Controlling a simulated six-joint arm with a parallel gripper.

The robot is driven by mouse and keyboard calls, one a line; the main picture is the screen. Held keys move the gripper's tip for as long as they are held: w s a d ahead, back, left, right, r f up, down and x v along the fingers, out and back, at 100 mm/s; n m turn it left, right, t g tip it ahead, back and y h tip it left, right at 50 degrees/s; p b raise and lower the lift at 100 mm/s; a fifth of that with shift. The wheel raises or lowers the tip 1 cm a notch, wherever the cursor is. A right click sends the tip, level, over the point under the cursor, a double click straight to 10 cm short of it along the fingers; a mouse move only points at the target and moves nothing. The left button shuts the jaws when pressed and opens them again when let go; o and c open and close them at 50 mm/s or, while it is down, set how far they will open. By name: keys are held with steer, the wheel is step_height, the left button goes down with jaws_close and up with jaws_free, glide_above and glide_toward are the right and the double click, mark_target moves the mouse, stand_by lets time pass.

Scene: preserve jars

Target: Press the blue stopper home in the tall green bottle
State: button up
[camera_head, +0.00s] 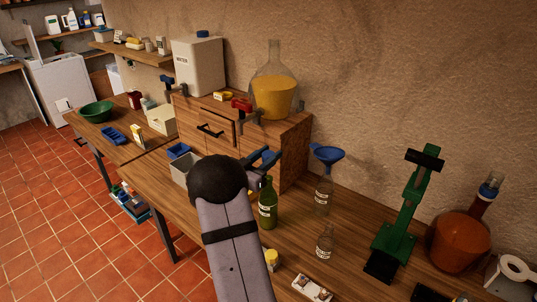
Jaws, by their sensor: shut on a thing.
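The tall green bottle (267,206) stands upright on the wooden bench, just right of my arm, with a pale label on its body. My gripper (266,160) is directly above the bottle's neck and is shut. Blue shows at its fingertips, where the blue stopper seems to be held, but the fingers and the small size blur its outline. I cannot tell whether the stopper touches the bottle's mouth or sits in it.
A clear bottle (323,197) with a blue funnel (327,153) stands right of the green bottle. A wooden drawer cabinet (290,150) is behind.

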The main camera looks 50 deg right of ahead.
steer(key=shift+f+b, duration=1.05)
steer(key=shift+f, duration=0.6)
steer(key=shift+f, duration=1.8)
stand_by(1.2)
steer(key=o, duration=1)
steer(key=shift+a, duration=0.1)
steer(key=a+b, duration=0.3)
steer(key=a, duration=0.4)
steer(key=shift+s+a, duration=0.1)
steer(key=shift+s, duration=0.1)
